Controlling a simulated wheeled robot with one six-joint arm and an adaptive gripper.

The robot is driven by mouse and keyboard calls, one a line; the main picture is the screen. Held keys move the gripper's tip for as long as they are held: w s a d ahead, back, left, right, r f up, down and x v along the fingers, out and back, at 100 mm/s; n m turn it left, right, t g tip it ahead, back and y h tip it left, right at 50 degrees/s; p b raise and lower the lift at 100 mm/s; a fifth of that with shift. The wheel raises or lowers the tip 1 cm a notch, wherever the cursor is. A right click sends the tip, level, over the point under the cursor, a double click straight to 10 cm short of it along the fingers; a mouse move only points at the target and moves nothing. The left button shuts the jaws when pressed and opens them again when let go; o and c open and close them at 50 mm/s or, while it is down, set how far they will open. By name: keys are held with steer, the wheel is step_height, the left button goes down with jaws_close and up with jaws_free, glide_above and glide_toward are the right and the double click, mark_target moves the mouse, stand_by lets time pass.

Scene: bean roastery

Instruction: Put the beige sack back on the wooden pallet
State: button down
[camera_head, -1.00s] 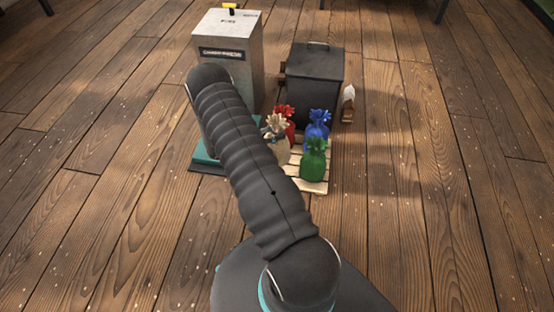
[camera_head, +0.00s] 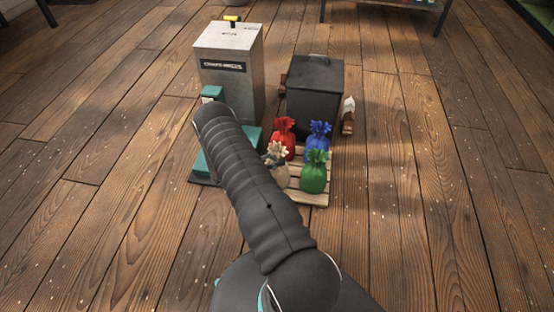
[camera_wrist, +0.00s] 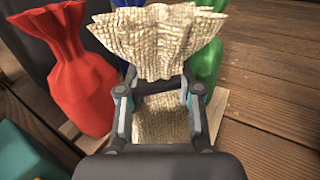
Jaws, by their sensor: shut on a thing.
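The beige sack (camera_head: 280,174), with a ruffled neck, is at the near left part of the wooden pallet (camera_head: 316,198), left of the green sack. In the wrist view its ruffled top (camera_wrist: 158,38) spreads above my gripper (camera_wrist: 158,84), which is shut on its neck. The sack's body (camera_wrist: 160,122) shows between the fingers. My arm hides the sack's left side and the gripper in the head view. The sack looks upright; I cannot tell whether its base touches the slats. Pale pallet wood (camera_wrist: 218,108) shows beside it in the wrist view.
On the pallet stand a red sack (camera_head: 284,138), a blue sack (camera_head: 318,141) and a green sack (camera_head: 314,173). Behind is a dark bin (camera_head: 315,95); a grey machine (camera_head: 230,80) on a teal base stands at left. Open plank floor lies right.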

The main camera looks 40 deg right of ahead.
steer(key=c, duration=0.7)
jaws_free()
steer(key=shift+r, duration=0.1)
steer(key=b+v, duration=0.1)
steer(key=v, duration=1)
steer(key=s+a+r+m+y, duration=0.1)
steer(key=a+r+m+y, duration=0.15)
steer(key=r, duration=0.75)
steer(key=s+a+r+m+t+y, duration=0.1)
steer(key=s+a+r+m+y, duration=0.15)
steer(key=r, duration=0.65)
steer(key=s+a+r+m+y, duration=0.1)
steer(key=a+r+m+y, duration=0.2)
steer(key=r, duration=0.7)
steer(key=s+a+r+m+t+y, duration=0.2)
steer(key=s+a+r+t+y, duration=0.1)
steer(key=s, duration=0.4)
steer(key=s+a+r+m+t+y, duration=0.2)
steer(key=s+a+r+t+y, duration=0.1)
steer(key=s+r, duration=0.4)
steer(key=s+a+r+m+t+y, duration=0.2)
steer(key=s+a+r+t+y, duration=0.1)
steer(key=s+a+r+t, duration=0.1)
steer(key=shift+s+a+r, duration=0.4)
steer(key=shift+s+a, duration=0.3)
steer(key=shift+s+a+r, duration=0.4)
steer(key=shift+s+a, duration=0.3)
steer(key=shift+s, duration=0.05)
